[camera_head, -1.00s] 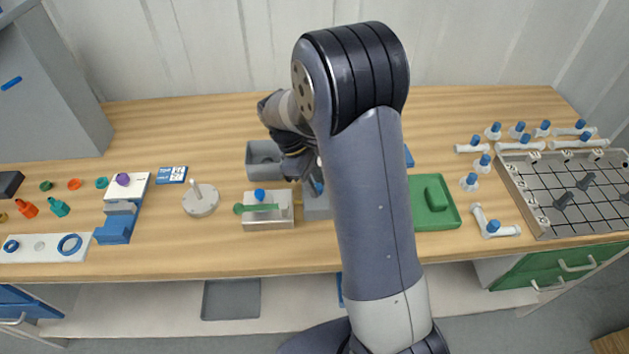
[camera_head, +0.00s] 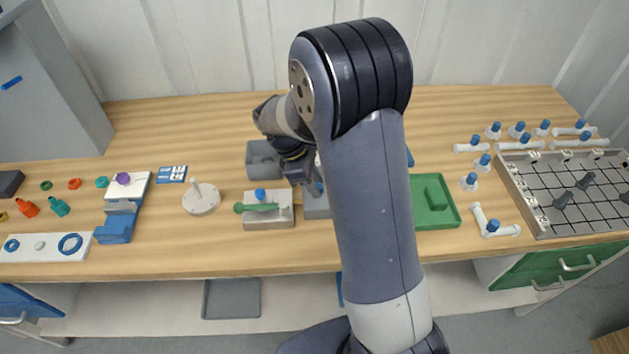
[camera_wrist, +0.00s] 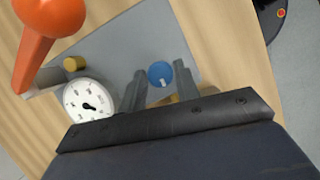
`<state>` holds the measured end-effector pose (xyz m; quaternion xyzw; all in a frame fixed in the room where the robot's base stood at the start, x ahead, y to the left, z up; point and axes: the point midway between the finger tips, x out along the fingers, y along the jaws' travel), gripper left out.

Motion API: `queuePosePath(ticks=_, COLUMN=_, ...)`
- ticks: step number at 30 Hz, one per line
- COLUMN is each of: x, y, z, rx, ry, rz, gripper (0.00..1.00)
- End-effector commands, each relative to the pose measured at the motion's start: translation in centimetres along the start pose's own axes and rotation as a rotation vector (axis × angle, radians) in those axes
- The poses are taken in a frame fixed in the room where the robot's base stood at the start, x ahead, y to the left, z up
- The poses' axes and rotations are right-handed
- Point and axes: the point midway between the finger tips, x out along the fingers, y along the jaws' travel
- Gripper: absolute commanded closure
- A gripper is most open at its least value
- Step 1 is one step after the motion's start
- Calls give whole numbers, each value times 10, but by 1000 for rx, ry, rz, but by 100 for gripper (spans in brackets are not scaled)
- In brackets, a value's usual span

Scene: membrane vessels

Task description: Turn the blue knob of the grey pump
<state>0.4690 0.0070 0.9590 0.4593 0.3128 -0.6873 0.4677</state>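The grey pump (camera_wrist: 115,52) lies under my gripper in the wrist view. It bears a blue knob (camera_wrist: 160,73) with a white mark, a round white gauge (camera_wrist: 88,103) and a brass fitting (camera_wrist: 74,64). My gripper (camera_wrist: 160,68) is open, one finger on each side of the knob. There seems to be a gap between the knob and the fingers; contact cannot be made out. In the head view my gripper (camera_head: 301,174) is over the pump (camera_head: 315,207), which my arm mostly hides; a little of the blue knob (camera_head: 318,187) shows.
Left of the pump stands a metal block (camera_head: 281,216) with a green-handled part and blue cap. A grey bin (camera_head: 262,157) is behind it. A green tray (camera_head: 445,222) is to the right. An orange object (camera_wrist: 45,28) is close by in the wrist view.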

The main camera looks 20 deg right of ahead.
Motion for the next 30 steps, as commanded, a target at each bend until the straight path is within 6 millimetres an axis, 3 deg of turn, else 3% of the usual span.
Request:
queuePosePath(ticks=6, x=0, y=0, z=0, rx=1, ry=0, rz=0, gripper=51)
queuePosePath(ticks=16, x=-6, y=0, z=0, rx=2, ry=1, rz=2, gripper=51)
queuePosePath(ticks=30, x=-91, y=1, z=-1, rx=2, ry=2, rz=3, gripper=51)
